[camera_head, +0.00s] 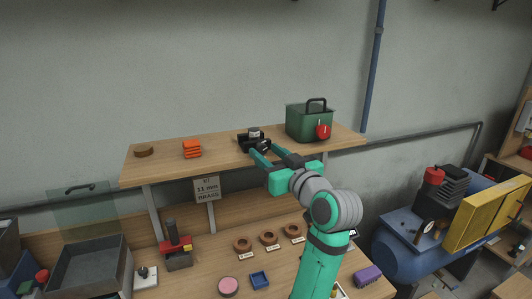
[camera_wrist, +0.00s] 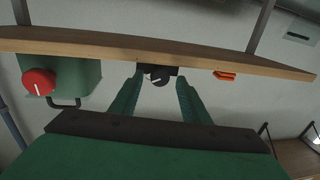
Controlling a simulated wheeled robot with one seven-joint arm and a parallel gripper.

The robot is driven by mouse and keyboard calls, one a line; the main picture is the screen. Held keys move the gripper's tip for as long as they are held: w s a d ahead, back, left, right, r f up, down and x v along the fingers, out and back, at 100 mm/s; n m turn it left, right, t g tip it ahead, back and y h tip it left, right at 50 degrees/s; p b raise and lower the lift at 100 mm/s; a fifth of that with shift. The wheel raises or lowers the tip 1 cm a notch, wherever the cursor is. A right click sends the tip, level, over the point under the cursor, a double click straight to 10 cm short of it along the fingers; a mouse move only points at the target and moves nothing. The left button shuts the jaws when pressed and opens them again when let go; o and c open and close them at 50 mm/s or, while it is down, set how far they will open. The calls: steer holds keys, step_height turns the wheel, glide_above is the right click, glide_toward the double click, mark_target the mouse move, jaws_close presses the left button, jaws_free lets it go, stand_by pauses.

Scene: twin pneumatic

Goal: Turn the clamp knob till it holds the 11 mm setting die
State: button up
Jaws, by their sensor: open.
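A small black device (camera_head: 253,142) stands on the wooden shelf; in the wrist view it has a dark round knob (camera_wrist: 159,77) with a white pointer mark. My gripper (camera_head: 263,150) is open, its fingertips close to the device. In the wrist view the fingers of my gripper (camera_wrist: 160,84) lie to either side of the knob; I cannot tell whether they touch it. A sign (camera_head: 206,189) below the shelf reads "11 mm BRADS". Several brown rings, including this one (camera_head: 243,244), lie on the bench behind small labels too small to read. No die can be made out inside the device.
Right of the device on the shelf stands a green box (camera_head: 301,124) with a red knob (camera_head: 323,132). Orange pieces (camera_head: 192,149) and a brown disc (camera_head: 144,150) lie to its left. A red and black press (camera_head: 177,245) stands on the bench below, and a blue compressor (camera_head: 397,247) at right.

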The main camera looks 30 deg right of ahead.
steer(key=shift+w, duration=0.55)
steer(key=c, duration=1)
steer(key=shift+m, duration=1.5)
steer(key=o, duration=1)
steer(key=s+a, duration=0.1)
steer(key=s, duration=1)
steer(key=shift+f, duration=0.25)
